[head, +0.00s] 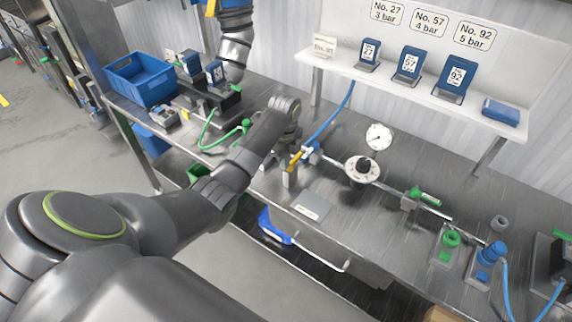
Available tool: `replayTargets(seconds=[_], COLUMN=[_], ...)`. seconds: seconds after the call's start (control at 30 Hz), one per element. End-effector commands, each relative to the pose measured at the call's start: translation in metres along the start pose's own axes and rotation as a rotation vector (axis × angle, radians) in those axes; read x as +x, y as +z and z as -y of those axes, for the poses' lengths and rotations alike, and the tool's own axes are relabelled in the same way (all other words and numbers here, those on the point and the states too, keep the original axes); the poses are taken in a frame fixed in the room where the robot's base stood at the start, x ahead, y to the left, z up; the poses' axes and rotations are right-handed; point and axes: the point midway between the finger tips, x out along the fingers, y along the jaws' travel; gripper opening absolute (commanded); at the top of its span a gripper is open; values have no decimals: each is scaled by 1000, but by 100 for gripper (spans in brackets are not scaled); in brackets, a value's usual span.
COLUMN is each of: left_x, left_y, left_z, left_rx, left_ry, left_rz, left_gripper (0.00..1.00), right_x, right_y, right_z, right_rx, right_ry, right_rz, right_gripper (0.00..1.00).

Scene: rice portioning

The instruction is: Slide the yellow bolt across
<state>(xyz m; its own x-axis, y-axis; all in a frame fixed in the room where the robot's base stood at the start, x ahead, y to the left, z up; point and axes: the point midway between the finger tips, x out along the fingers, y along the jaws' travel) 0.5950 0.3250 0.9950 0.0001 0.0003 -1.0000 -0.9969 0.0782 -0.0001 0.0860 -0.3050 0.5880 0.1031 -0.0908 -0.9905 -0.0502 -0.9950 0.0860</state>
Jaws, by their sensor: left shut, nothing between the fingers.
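A small yellow piece (297,157), which looks like the yellow bolt, sits beside a blue fitting (310,154) on the steel bench, at the left end of a metal pipe. It is too small to tell how far it is slid. My left gripper (291,137) is just behind and above the yellow piece in the picture. It is shut and empty, partly hidden by my own wrist. I cannot tell whether it touches anything. My right gripper is not in view.
A blue hose (334,120) rises behind. A blue crate (140,80) stands at the back left. A grey plate (313,207) lies near the front edge.

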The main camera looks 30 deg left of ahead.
Motion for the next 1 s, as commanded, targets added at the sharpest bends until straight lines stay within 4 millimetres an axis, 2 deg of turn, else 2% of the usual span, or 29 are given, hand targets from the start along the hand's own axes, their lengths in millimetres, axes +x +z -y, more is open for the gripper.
replayTargets(seconds=[0.03, 0.4, 0.47, 0.63, 1.0], left_x=[-12, -45, -46, -58, -60], left_y=[0, 0, 0, 0, 0], left_z=[-2, -11, -13, -17, -18], left_rx=[0, 0, 1, 1, 0], left_ry=[0, 1, -2, 0, 1], left_rz=[0, 0, 1, -1, 0], left_gripper=[0, 0, 0, 0, 0], right_x=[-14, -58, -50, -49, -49], right_y=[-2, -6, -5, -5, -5], right_z=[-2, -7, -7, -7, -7], right_rx=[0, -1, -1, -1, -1], right_ry=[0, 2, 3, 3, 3], right_rz=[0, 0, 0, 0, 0], right_gripper=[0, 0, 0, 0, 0])
